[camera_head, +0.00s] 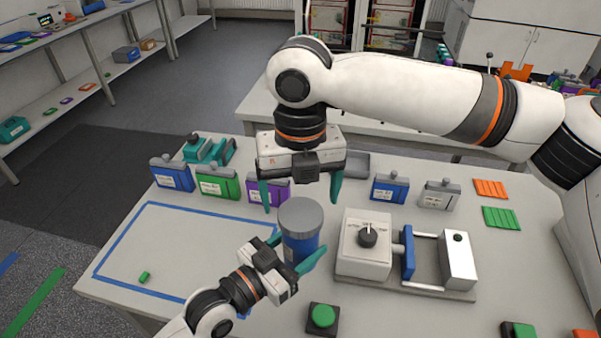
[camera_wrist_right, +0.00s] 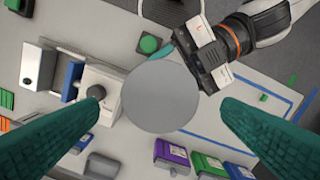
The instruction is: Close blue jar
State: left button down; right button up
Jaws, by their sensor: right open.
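The blue jar (camera_head: 301,243) stands upright on the table with a round grey lid (camera_head: 300,214) on its top. I cannot tell whether the lid is tight. In the right wrist view the lid (camera_wrist_right: 160,93) fills the middle and hides the jar's body. My left gripper (camera_head: 296,254) has its teal fingers on either side of the jar's body, shut on it. My right gripper (camera_head: 301,197) is open and points down above the lid. Its two fingers are spread wider than the lid and hold nothing.
A white device with a black knob (camera_head: 367,237) stands close to the jar's right. A green button (camera_head: 322,316) is in front. Blue (camera_head: 172,174), green (camera_head: 217,183) and purple (camera_head: 268,190) battery-like boxes stand behind. The blue-taped area (camera_head: 150,204) at left is mostly clear.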

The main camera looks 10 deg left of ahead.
aim_at(301, 213)
jog(key=shift+f, duration=1.85)
jog(key=shift+c, duration=0.6)
